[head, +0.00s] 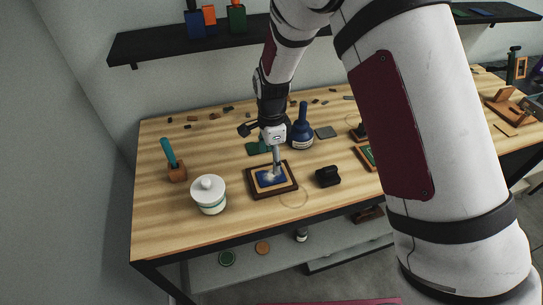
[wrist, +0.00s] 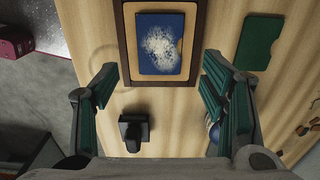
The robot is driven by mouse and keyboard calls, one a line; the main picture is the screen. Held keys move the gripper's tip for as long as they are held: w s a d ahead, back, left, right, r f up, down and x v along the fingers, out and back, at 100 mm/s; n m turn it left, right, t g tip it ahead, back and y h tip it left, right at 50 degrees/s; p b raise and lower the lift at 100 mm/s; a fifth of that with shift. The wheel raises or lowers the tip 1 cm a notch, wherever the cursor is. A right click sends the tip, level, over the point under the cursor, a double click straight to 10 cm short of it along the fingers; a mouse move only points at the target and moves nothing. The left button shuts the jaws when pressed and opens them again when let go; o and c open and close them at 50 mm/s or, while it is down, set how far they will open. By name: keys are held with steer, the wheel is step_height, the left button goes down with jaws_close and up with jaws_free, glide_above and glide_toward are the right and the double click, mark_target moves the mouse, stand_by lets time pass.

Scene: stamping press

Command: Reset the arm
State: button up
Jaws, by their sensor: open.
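My gripper (head: 276,160) hangs from the arm over the middle of the workbench. In the wrist view its two green-padded fingers (wrist: 160,75) stand wide apart with nothing between them. Beyond the fingertips is a dark wooden frame (wrist: 201,40) holding a blue plate with white grains (wrist: 162,45); the frame also shows on the bench in the head view (head: 290,190). From the head view I cannot tell how high the fingertips are above it. A black block (head: 328,177) sits right of the frame, and it also shows in the wrist view (wrist: 133,130).
A dark blue bottle (head: 301,136) stands behind the frame, near a green pad (wrist: 259,42). A wall shelf (head: 160,46) hangs above the back. Bare bench lies at front left.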

steer(key=s+d+r+n+t, duration=0.1)
steer(key=s+d+r+n, duration=0.15)
steer(key=r, duration=0.45)
steer(key=s+d+r+n+t+y+b, duration=0.1)
steer(key=d+r+n, duration=0.1)
steer(key=d+r, duration=0.35)
steer(key=s+d+r+n, duration=0.1)
steer(key=s+r+n, duration=0.1)
steer(key=r, duration=0.6)
steer(key=s+d+r+n+t, duration=0.1)
steer(key=s+d+r+n, duration=0.1)
steer(key=s, duration=0.3)
steer(key=s+d+r+n+t+b, duration=0.1)
steer(key=s+d+r+n, duration=0.2)
steer(key=s, duration=0.3)
steer(key=s+d+r+n+t+h+b, duration=0.1)
steer(key=s+d+r+n, duration=0.1)
steer(key=s, duration=0.4)
steer(key=shift+d+r+n+t, duration=0.35)
steer(key=shift+d+n, duration=0.3)
steer(key=shift+d, duration=0.4)
